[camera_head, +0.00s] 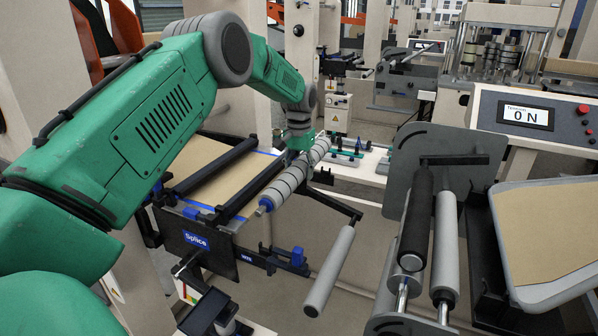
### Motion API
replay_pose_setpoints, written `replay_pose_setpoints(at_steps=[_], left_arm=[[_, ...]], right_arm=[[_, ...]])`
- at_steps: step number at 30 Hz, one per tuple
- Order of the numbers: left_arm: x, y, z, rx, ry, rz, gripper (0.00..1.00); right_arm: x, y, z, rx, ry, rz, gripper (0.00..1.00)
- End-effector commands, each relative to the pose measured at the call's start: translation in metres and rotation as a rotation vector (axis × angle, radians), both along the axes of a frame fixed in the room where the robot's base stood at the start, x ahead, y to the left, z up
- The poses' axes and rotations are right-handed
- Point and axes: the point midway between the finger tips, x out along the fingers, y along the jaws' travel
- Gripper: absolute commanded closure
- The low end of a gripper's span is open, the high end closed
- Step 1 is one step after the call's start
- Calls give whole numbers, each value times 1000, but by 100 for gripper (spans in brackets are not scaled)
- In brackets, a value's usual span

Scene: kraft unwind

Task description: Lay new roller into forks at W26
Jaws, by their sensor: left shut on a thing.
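The new roller (285,182), grey with dark bands and a blue end, runs slantwise beside the splice table. My left gripper (301,158) reaches down from my green arm and is shut on the roller near its far half. The roller's near end hangs free in the picture, above a black bracket with blue parts (285,259) that carries a small white label, too small to read surely. Another dark bracket (321,177) shows near the far end. Whether the roller touches either bracket I cannot tell. My right gripper is not in view.
The splice table (218,176) with brown paper and dark bars lies left of the roller. A plain grey roller (330,270) sticks out just right. Black and grey rollers (416,218) stand further right. A tension display (526,115) reads 0 N.

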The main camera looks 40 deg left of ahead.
Motion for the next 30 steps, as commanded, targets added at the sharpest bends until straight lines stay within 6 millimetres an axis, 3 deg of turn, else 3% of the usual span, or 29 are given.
replay_pose_setpoints(at_steps=[30], left_arm=[[0,-1,-38,-1,-6,-1,100]], right_arm=[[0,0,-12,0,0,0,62]])
